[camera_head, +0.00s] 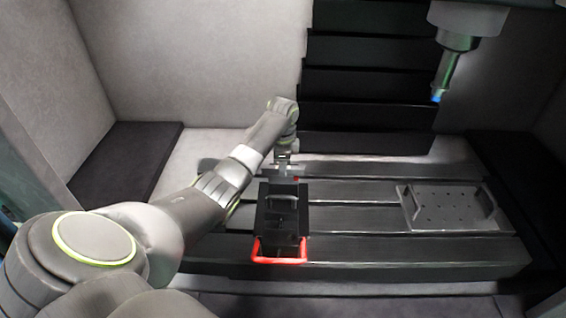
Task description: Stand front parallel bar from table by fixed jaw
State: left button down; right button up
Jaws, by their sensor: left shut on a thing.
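The black vise (265,215) stands on the slotted machine table, with a red handle (279,261) at its near end. Its dark jaws are hard to tell apart, so I cannot say which is the fixed jaw. My left gripper (285,172) is at the far end of the vise, pointing down. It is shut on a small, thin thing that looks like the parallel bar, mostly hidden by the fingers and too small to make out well. I cannot tell whether it touches the vise. No other bar is clear on the table. My right gripper is not in view.
A grey tray (408,205) with holes and raised sides sits on the right of the slotted table (345,245). A spindle head (447,70) hangs at the upper right. Black ribbed covers (355,85) rise behind. The table between vise and tray is clear.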

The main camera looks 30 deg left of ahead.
pick_arm(q)
jog(key=shift+w+a+f+b, duration=0.1)
jog(key=shift+w+f+b, duration=0.05)
jog(key=shift+f+b, duration=1.4)
jog(key=shift+f, duration=0.15)
jog(key=shift+f+b, duration=0.55)
jog(key=shift+f, duration=1.1)
jog(key=c, duration=1.5)
grip_release()
jog(key=shift+o, duration=0.9)
jog(key=shift+r, duration=0.1)
